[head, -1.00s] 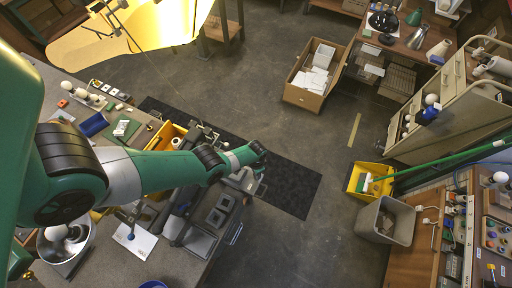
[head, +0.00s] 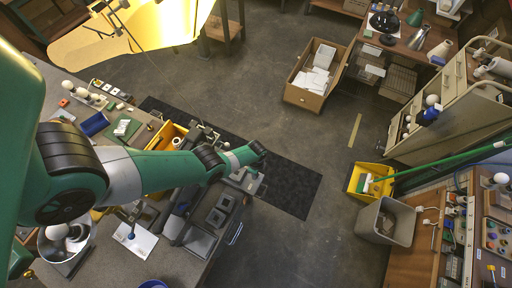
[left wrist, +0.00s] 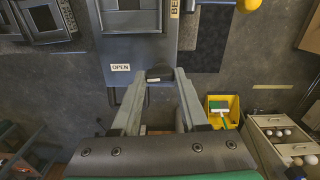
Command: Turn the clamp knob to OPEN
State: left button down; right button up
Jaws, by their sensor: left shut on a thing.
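The black clamp knob (left wrist: 159,73) is at the edge of a grey fixture (left wrist: 137,48) in the left wrist view. A small white mark shows on the knob's near side. A white OPEN label (left wrist: 120,67) is on the fixture, to the left of the knob. My left gripper (left wrist: 160,76) has its two grey fingers on either side of the knob and is shut on it. In the head view my left arm reaches over the bench to the fixture at its right edge (head: 246,180); the knob cannot be made out there. My right gripper is not in view.
The bench (head: 110,262) carries a yellow bin (head: 168,133), a lamp head and trays. Open floor (head: 300,235) lies beyond its right edge.

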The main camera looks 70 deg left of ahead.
pick_arm(q)
jog(key=shift+m, duration=0.7)
jog(key=shift+c, duration=2.1)
grip_release()
